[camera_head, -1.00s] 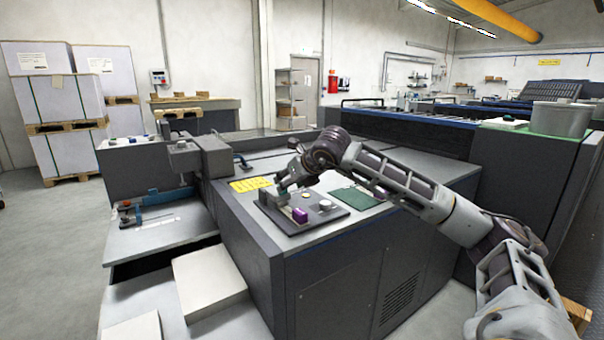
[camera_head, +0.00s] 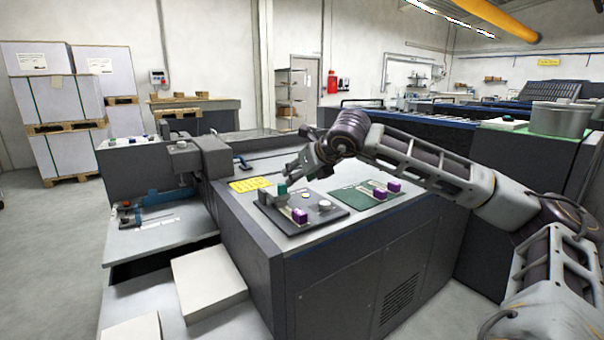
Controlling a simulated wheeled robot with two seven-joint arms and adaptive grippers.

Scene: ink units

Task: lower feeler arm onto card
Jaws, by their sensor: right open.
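A dark square plate (camera_head: 325,221) lies on top of the grey machine cabinet. On it stand a small green-topped post (camera_head: 282,189), a purple block (camera_head: 300,216) and a pale round knob (camera_head: 324,205). A thin pale strip (camera_head: 288,211) runs between the post and the purple block. I cannot tell which of these is the feeler arm or the card, or whether they touch. My right gripper (camera_head: 294,170) is open and empty, above and behind the plate, apart from the post. My left gripper is out of view.
A green mat (camera_head: 350,199) with purple blocks (camera_head: 393,186) lies right of the plate. A yellow label (camera_head: 250,184) is at its left. A bench with a blue tool (camera_head: 160,196) and white blocks (camera_head: 208,277) stand to the left.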

